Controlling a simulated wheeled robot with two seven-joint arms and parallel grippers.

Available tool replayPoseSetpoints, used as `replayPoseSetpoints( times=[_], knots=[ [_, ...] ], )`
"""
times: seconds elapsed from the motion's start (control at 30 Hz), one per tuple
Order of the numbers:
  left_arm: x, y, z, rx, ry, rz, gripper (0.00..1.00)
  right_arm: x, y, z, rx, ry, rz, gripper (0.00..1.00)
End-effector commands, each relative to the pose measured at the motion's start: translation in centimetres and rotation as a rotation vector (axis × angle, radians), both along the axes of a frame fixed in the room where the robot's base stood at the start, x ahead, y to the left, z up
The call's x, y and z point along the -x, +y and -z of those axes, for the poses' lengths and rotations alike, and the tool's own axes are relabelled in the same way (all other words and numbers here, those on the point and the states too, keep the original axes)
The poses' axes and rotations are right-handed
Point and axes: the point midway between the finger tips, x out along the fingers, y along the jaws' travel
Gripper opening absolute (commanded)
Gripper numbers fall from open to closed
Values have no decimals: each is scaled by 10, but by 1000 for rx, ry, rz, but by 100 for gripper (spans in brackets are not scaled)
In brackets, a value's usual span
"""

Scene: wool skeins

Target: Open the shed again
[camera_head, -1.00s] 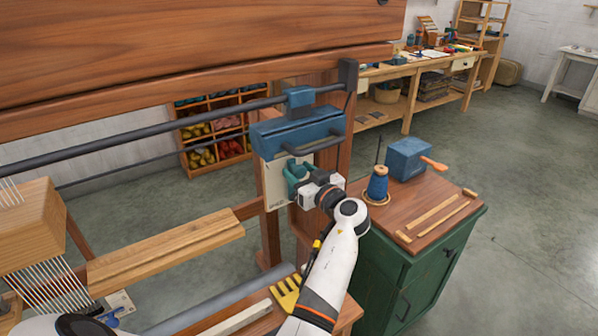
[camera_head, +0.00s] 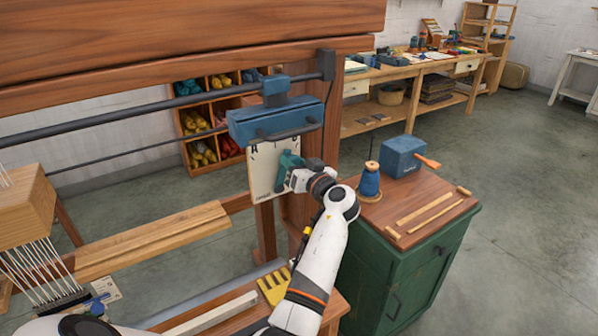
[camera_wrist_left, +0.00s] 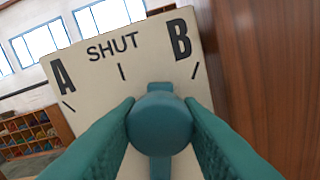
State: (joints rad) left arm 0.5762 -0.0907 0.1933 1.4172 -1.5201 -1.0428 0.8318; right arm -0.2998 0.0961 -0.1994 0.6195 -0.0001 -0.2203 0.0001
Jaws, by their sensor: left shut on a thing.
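A cream dial plate (camera_head: 262,172) hangs on the loom post below a blue housing (camera_head: 275,122). In the left wrist view the plate (camera_wrist_left: 92,80) reads A, SHUT and B, each with a tick. A round teal knob (camera_wrist_left: 160,122) with a bar through it stands before the plate. The bar's upper end lies between the SHUT and B ticks. My left gripper (camera_head: 288,163) is shut on the knob, a finger on each side. The fingers hide the knob's sides. The threads (camera_head: 40,270) at the left are partly in view. My right gripper is not in view.
A green cabinet (camera_head: 395,270) stands right of my left arm, bearing a blue spool (camera_head: 369,182), a blue box (camera_head: 404,158) and wooden sticks. The wooden post (camera_wrist_left: 260,80) is close on the knob's right. Dark rails (camera_head: 150,116) run left from the housing. Open floor lies right.

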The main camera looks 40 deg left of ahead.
Motion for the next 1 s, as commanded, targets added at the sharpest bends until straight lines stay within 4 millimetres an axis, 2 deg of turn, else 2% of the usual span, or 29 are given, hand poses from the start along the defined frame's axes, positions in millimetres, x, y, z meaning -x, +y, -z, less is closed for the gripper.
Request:
replayPoseSetpoints(
  times=[0.03,0.13,0.43,0.97,1.0],
  knots=[
    [-5,-3,4,-12,24,7,0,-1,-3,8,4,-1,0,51],
    [-10,-6,5,-37,83,8,0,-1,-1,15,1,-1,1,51],
    [-20,-10,8,-84,201,6,0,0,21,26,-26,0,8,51],
    [-22,-10,9,-95,229,6,0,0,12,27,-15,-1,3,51],
    [-22,-10,8,-95,229,6,37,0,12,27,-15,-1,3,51]
  ],
)
